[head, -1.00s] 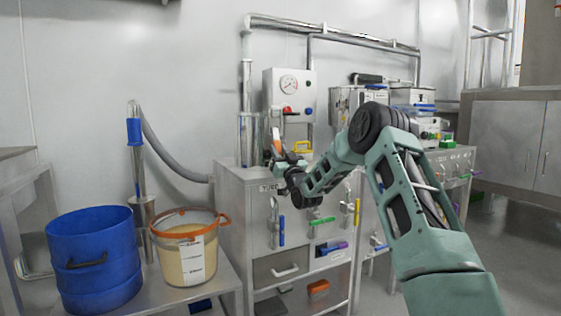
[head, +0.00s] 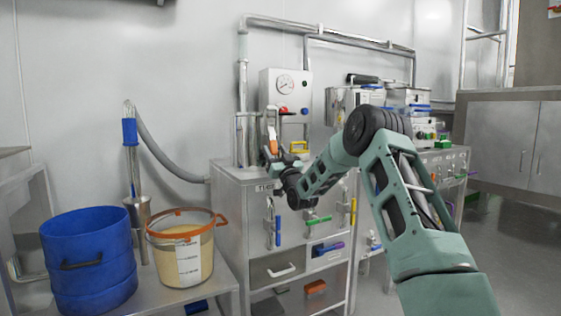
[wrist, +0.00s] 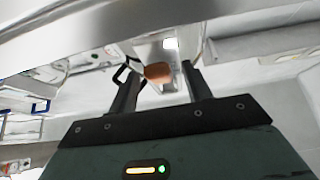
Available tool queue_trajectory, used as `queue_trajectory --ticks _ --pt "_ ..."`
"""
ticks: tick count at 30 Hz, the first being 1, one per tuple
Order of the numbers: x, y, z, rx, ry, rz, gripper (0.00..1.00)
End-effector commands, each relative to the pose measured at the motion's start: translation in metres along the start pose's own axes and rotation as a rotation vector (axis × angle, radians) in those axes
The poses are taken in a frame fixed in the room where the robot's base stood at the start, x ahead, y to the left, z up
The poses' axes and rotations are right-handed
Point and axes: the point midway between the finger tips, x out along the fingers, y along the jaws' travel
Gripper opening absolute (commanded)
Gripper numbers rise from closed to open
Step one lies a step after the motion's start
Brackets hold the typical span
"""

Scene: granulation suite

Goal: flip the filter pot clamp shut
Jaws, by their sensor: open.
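The clamp's orange-tipped handle (head: 272,139) stands up at the front of the steel filter pot (head: 247,139) on top of the cabinet. In the wrist view the orange handle end (wrist: 158,73) shows between my fingers, on a pale metal lever. My gripper (head: 276,156) is open, close to the handle. In the wrist view its two dark fingers (wrist: 158,85) stand apart on either side of the orange end, with gaps visible. The clamp's hinge and far parts are hidden or too small to make out.
A gauge box (head: 286,97) with red and yellow parts stands just behind. The steel cabinet (head: 236,215) has several coloured handles on its front. A blue drum (head: 90,240) and an orange-rimmed bucket (head: 182,262) stand on a low table at left.

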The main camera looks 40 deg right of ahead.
Motion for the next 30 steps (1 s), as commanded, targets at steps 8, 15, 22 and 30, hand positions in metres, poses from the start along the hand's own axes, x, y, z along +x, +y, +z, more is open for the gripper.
queue_trajectory --ticks 8,15,22,30 --pt "-0.043 0.0 0.0 -0.001 -0.005 0.0 0.49" --pt "-0.101 0.001 0.0 0.001 -0.006 0.002 0.49" --pt "-0.147 0.001 0.0 0.0 -0.004 0.002 0.49" --pt "-0.171 0.0 0.0 0.0 0.0 0.001 0.49"
